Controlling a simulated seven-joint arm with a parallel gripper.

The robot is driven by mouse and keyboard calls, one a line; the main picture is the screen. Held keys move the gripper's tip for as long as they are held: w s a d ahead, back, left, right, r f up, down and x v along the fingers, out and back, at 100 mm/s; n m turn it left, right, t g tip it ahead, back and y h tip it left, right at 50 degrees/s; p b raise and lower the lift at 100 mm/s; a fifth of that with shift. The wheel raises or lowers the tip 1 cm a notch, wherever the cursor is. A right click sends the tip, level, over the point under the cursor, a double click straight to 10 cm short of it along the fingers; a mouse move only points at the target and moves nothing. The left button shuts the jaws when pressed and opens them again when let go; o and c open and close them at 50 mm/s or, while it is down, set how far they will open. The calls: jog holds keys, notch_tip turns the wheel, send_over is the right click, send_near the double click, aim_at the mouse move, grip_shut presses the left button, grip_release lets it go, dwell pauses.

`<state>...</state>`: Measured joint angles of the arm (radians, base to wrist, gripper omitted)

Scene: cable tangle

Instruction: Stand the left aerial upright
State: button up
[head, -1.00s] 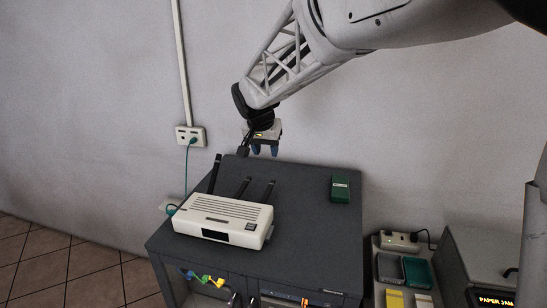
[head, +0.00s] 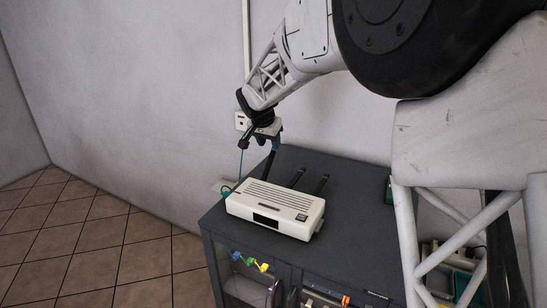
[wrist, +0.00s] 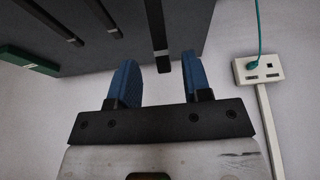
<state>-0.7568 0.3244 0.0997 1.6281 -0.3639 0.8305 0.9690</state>
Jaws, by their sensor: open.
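The white router (head: 275,208) sits on the dark cabinet top, with three black aerials at its back. The left aerial (head: 270,165) rises from its back left, and its tip reaches up close to my gripper. The middle aerial (head: 298,178) and right aerial (head: 322,184) look lower and tilt back. My gripper (head: 269,143) is open, just above and behind the left aerial's tip. In the wrist view, the left aerial (wrist: 156,28) appears in line with the gap between my blue fingers (wrist: 160,70), which hold nothing. I cannot tell if any finger touches it.
A wall socket (wrist: 260,68) with a green cable is close behind my gripper, on the wall. A green box (wrist: 25,60) lies on the cabinet top (head: 345,225) to the router's right. Coloured plugs (head: 250,262) hang below the cabinet's front edge.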

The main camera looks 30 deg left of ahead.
aim_at(272, 152)
jog(key=shift+f, duration=0.1)
jog(key=shift+x, duration=3.85)
jog(key=shift+c, duration=0.4)
grip_shut()
